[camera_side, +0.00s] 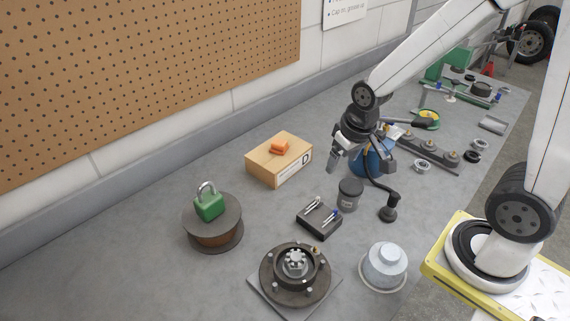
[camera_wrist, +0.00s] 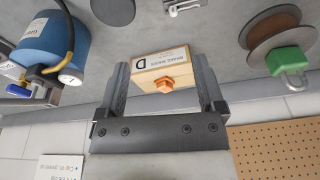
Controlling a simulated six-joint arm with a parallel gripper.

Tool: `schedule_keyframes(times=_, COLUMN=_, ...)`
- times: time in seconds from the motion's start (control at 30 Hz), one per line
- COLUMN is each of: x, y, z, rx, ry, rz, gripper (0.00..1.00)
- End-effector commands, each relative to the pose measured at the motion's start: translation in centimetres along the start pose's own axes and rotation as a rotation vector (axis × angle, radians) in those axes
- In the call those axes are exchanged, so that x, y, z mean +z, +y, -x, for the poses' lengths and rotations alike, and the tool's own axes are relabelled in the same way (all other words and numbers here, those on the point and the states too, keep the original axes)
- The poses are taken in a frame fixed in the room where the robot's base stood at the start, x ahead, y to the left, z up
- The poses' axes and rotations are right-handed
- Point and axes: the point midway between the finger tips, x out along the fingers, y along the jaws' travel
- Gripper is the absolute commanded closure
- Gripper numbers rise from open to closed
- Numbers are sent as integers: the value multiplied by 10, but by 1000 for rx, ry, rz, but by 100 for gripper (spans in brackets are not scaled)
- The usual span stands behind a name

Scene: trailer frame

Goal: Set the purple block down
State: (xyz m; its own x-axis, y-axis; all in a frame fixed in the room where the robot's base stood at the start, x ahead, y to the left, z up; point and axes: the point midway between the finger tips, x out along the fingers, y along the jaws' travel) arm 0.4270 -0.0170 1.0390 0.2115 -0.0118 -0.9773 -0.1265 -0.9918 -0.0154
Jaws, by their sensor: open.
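I see no purple block in either view. An orange block (camera_side: 279,148) lies on top of a light wooden-coloured box (camera_side: 295,175) marked D; in the wrist view the orange block (camera_wrist: 164,84) and the box (camera_wrist: 160,63) show between my fingers, some distance beyond them. My gripper (camera_side: 360,158) is open and empty, held above the bench to the right of the box. Its two fingers are spread wide, and nothing is between them.
A green padlock (camera_side: 209,204) sits on a spool (camera_side: 214,233) at left. A blue tank (camera_side: 372,158) stands behind my gripper. A dark canister (camera_side: 349,194), small black tray (camera_side: 318,218), hub (camera_side: 295,275) and grey-white pot (camera_side: 385,265) stand nearer. The bench at front left is clear.

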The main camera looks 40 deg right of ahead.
Motion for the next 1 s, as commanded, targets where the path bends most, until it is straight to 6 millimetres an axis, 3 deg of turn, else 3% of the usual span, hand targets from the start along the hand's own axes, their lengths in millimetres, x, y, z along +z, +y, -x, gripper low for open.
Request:
schedule_keyframes(times=0.1, x=23, y=-9, z=2, rx=-8, ry=12, rz=78, gripper=13)
schedule_keyframes(times=0.27, x=37, y=-13, z=2, rx=-13, ry=18, rz=125, gripper=13)
schedule_keyframes(times=1.0, x=38, y=-13, z=2, rx=-13, ry=18, rz=128, gripper=13)
